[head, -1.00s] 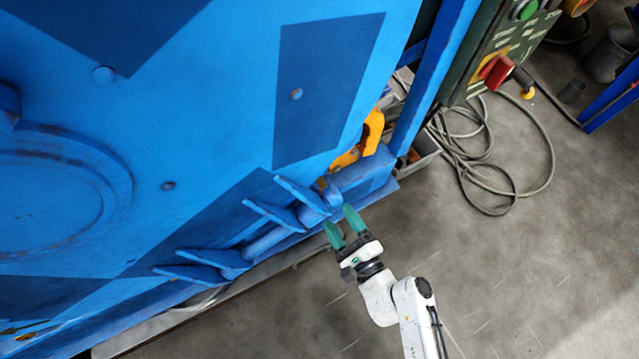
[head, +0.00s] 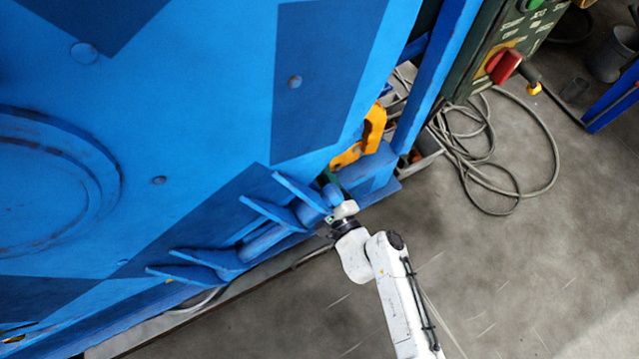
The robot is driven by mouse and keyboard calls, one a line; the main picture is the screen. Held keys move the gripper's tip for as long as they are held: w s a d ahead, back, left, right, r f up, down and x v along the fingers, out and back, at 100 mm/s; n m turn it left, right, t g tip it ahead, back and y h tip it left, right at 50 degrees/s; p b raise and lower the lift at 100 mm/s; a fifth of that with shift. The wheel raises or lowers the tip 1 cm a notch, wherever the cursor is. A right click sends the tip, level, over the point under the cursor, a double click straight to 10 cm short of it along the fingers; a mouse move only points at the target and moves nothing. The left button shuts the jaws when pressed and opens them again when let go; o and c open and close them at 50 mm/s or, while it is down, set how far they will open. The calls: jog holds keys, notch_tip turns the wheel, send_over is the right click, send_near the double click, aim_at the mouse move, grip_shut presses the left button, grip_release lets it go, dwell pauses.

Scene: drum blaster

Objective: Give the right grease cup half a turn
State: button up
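My gripper (head: 342,214) is at the right end of the blue hinge shaft (head: 266,240), low on the big blue machine. Its green fingers do not show clearly; the white hand and the blue parts hide them. I cannot tell whether they are open or shut, or touch anything. I cannot make out the right grease cup; it may be hidden by the hand or the shaft end. A small dark green patch (head: 331,177) shows just above the shaft end, and I cannot tell what it is.
Blue lugs (head: 270,213) stick out beside the shaft. A yellow hook-like part (head: 366,140) is just above the hand. A blue post (head: 425,85) and a control box with a red knob (head: 503,66) stand at right. Cables (head: 490,165) lie on the floor. The floor below is clear.

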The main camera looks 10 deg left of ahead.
jog(key=c, duration=1)
jog(key=shift+c, duration=0.2)
jog(key=shift+m, duration=0.4)
jog(key=shift+m+p, duration=0.3)
jog(key=shift+m, duration=2.4)
jog(key=o, duration=1)
jog(key=shift+o, duration=0.2)
